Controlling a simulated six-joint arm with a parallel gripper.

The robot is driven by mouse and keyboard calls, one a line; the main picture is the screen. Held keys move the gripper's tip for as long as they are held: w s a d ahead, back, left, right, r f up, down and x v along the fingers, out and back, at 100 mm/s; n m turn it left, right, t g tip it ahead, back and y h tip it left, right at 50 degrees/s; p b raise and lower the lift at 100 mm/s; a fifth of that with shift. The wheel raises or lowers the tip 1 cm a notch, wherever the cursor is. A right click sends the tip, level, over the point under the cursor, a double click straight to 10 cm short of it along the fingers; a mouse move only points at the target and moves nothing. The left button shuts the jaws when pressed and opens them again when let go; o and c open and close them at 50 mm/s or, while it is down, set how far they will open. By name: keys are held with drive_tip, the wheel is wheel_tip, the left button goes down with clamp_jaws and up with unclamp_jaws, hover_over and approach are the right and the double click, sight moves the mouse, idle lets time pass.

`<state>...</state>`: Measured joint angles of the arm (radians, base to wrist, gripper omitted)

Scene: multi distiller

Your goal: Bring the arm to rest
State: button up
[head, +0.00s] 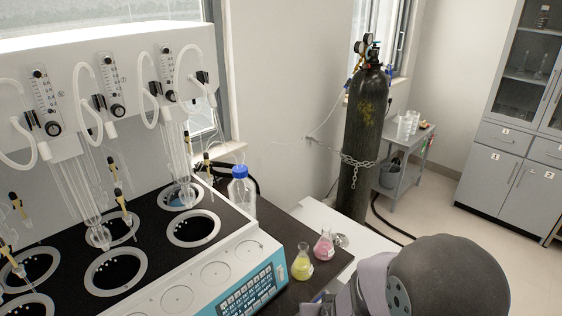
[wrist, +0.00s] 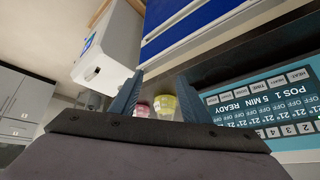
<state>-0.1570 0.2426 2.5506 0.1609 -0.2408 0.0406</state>
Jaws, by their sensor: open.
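My gripper (wrist: 157,97) is open in the wrist view, with its two blue-grey fingers apart and nothing held between them. My grey arm (head: 430,280) fills the lower right of the head view and largely hides the gripper there. Beyond the fingers, a pink flask (wrist: 143,108) and a yellow flask (wrist: 165,106) show partly behind the gripper's dark edge. In the head view the yellow flask (head: 302,266) and the pink flask (head: 324,248) stand upright on the dark bench, apart from the arm.
The multi distiller (head: 170,290) with its glass tubes and blue control panel (head: 252,292) fills the left. A blue-capped bottle (head: 241,190) stands behind it.

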drive_tip(key=s+d+r+g+p, duration=0.1)
drive_tip(key=s+d+r+g, duration=0.1)
drive_tip(key=s, duration=0.6)
drive_tip(key=s+d+r+g+p, duration=0.1)
drive_tip(key=s+d+r+g, duration=0.2)
drive_tip(key=s, duration=0.4)
drive_tip(key=shift+s+r+n+g+h, duration=0.3)
drive_tip(key=shift+s+r+g, duration=0.05)
drive_tip(key=shift+r+g, duration=0.6)
